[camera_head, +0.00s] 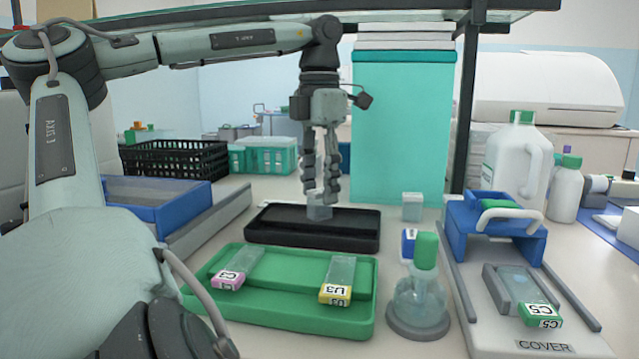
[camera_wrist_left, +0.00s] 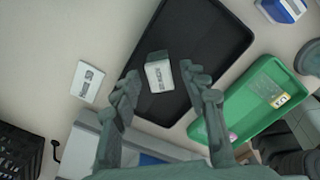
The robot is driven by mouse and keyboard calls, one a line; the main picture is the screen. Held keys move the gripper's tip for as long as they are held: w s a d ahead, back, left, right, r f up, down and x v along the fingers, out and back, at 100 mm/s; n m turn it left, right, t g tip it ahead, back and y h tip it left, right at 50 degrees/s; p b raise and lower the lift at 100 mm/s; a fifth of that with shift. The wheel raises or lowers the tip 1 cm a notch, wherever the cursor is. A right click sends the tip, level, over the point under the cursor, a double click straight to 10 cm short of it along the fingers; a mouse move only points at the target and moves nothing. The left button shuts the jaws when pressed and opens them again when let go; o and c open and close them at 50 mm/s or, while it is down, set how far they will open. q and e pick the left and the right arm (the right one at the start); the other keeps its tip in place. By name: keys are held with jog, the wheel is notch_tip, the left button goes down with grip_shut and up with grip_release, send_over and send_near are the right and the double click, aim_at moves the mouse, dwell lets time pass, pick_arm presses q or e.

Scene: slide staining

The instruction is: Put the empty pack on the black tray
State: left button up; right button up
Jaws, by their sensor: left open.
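The black tray (camera_head: 285,238) lies mid-bench and also shows in the wrist view (camera_wrist_left: 215,35). A small pale pack (camera_head: 320,213) with a printed label sits over the tray floor, and it shows clearly in the wrist view (camera_wrist_left: 158,76). My left gripper (camera_head: 320,198) points straight down over the tray, its fingers apart on either side of the pack. In the wrist view, the fingertips (camera_wrist_left: 160,82) stand clear of the pack, with gaps on both sides. The pack appears to rest inside the tray. My right gripper is out of view.
A green tray (camera_head: 280,310) with two labelled slides lies in front. A bottle with a green cap (camera_head: 425,252) and a small pack (camera_head: 412,207) stand to the right. A blue bin (camera_head: 155,210) is at left.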

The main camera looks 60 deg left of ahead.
aim_at(319, 190)
pick_arm(q)
notch_tip(319, 190, up, 7)
jog(key=shift+f+p, duration=0.1)
jog(key=shift+p, duration=0.6)
notch_tip(319, 190, up, 5)
jog(key=shift+r+p, duration=0.2)
jog(key=shift+p, duration=0.3)
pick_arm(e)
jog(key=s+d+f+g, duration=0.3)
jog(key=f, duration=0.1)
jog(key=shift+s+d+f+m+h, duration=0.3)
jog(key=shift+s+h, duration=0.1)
pick_arm(q)
jog(key=shift+s, duration=0.1)
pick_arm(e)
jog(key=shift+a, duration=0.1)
